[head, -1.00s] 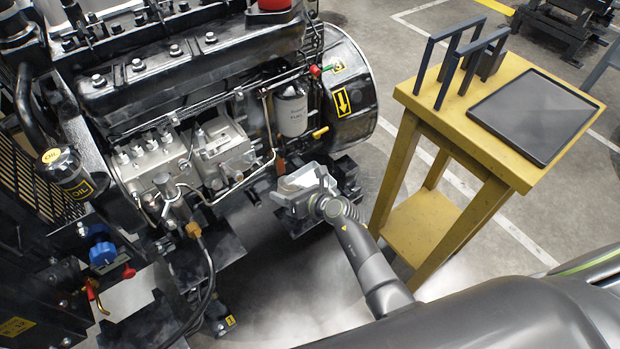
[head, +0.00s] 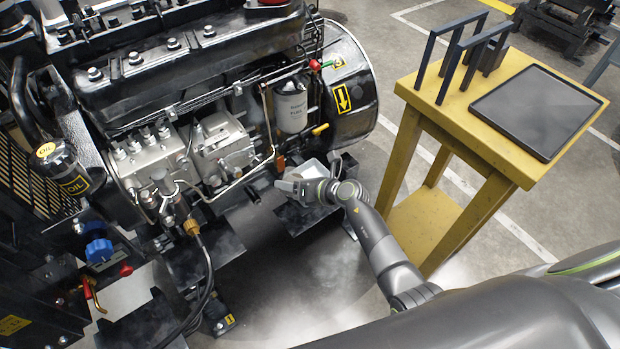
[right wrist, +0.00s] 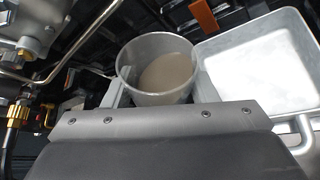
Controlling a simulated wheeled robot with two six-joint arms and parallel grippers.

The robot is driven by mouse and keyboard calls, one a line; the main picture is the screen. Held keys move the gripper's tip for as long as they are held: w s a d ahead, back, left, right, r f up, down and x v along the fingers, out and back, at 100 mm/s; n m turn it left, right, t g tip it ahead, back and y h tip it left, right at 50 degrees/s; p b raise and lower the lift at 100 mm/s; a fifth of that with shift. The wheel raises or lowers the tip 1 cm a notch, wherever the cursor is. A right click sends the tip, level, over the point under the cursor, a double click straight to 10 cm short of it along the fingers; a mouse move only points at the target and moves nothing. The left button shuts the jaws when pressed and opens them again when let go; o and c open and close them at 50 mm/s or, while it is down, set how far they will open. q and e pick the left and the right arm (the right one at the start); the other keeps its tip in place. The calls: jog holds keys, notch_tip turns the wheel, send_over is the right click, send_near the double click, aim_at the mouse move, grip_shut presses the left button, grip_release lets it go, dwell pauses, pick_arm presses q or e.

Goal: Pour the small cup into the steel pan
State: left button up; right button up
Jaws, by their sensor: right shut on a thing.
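The steel pan (right wrist: 262,62) is a shallow, light metal square pan just right of the cup in the wrist view, with a bent handle. It looks empty. In the head view the pan (head: 314,169) shows partly behind my right gripper. My left gripper is out of view.
The diesel engine (head: 180,75) fills the left, with pipes and a filter (head: 291,105) close to the gripper. A yellow stand (head: 480,115) with a dark tray (head: 537,110) and dark upright frames is at right. Grey floor lies between.

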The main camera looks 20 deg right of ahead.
jog(key=shift+w+d, duration=0.15)
jog(key=shift+d, duration=0.05)
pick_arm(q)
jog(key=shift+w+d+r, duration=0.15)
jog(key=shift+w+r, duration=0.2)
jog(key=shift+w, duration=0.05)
pick_arm(e)
jog(key=shift+r, duration=0.1)
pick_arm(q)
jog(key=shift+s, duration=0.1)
pick_arm(e)
jog(key=shift+m, duration=0.3)
jog(key=shift+r, duration=0.1)
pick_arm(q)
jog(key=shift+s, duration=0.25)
pick_arm(e)
jog(key=shift+y, duration=0.3)
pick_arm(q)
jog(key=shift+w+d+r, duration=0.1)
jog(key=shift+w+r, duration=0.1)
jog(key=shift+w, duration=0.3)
pick_arm(e)
jog(key=shift+d+r+m, duration=0.15)
jog(key=shift+m, duration=0.25)
pick_arm(q)
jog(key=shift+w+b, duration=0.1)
jog(key=shift+b, duration=0.2)
pick_arm(e)
jog(key=shift+w, duration=0.1)
